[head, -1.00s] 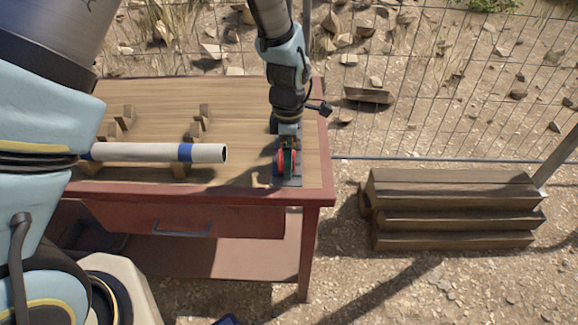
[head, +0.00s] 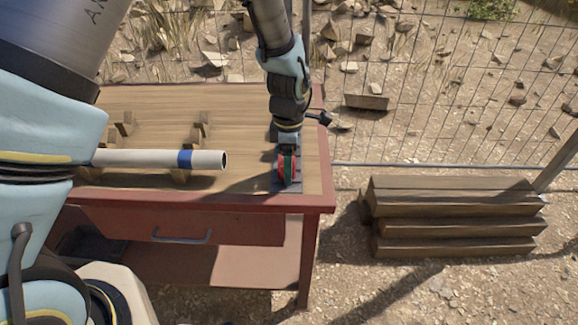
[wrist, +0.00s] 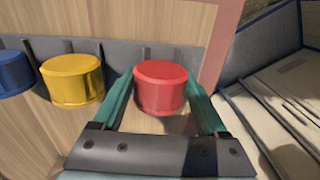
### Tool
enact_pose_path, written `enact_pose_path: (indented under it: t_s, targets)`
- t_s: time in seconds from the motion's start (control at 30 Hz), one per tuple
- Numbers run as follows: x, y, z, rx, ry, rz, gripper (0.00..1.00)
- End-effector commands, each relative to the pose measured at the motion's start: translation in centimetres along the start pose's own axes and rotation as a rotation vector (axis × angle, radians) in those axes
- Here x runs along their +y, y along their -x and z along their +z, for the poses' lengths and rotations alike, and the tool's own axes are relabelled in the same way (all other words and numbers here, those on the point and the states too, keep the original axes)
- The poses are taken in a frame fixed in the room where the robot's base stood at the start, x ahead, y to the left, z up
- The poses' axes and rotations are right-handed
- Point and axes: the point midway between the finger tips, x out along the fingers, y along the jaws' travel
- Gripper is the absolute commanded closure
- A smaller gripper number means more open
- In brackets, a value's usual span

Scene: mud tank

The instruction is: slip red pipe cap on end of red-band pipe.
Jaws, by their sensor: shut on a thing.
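A red cap (wrist: 160,86) sits between the two green fingers of my gripper (wrist: 161,78) in the wrist view, and my gripper is shut on it. In the head view my gripper (head: 287,168) is low at the right end of the table, partly hiding the red cap (head: 282,168). A pale pipe (head: 135,158) lies across wooden supports to the left. Its right end is open and points toward my gripper, with a gap between. The band seen near that end is blue (head: 185,159); I see no red band. My arm hides the pipe's left end.
A yellow cap (wrist: 72,80) and a blue cap (wrist: 14,72) stand left of the red one along a grey rack (wrist: 115,58). The wooden table (head: 245,105) has a red edge. Stacked beams (head: 455,215) lie on the ground at right; a wire fence runs behind.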

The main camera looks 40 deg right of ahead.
Motion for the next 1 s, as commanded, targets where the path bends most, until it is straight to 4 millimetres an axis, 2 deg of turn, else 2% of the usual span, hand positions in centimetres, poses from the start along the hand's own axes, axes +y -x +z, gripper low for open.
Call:
enact_pose_path:
  t_s: [0.8,1.0]
  targets:
    - [0.0,7.4,0.0,0.0,-0.001,0.001,0.61]
    - [0.0,8.1,0.0,0.0,0.0,0.0,0.61]
